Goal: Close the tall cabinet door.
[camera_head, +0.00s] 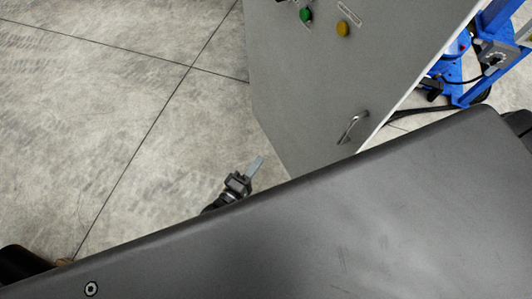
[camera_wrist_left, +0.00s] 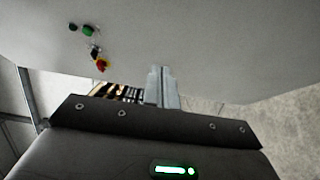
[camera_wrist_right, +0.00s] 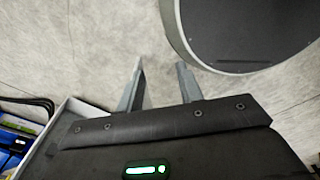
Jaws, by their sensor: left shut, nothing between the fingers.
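The tall cabinet door (camera_head: 335,70) is a large grey panel at the upper middle of the head view. It carries a metal handle (camera_head: 352,127), a green button (camera_head: 305,15) and a yellow button (camera_head: 343,29). My left gripper (camera_head: 257,163) is shut and empty, just left of the panel's lower edge in the head view. In the left wrist view its fingers (camera_wrist_left: 163,88) are together in front of a grey panel with buttons (camera_wrist_left: 89,31); I cannot tell whether they touch it. My right gripper (camera_wrist_right: 160,85) is open and empty over the floor, and the head view does not show it.
Blue equipment (camera_head: 480,50) with cables stands behind the panel at the upper right. In the right wrist view a round dark object with a pale rim (camera_wrist_right: 180,40) is close to my right fingers. Bare concrete floor (camera_head: 110,110) lies open at the left.

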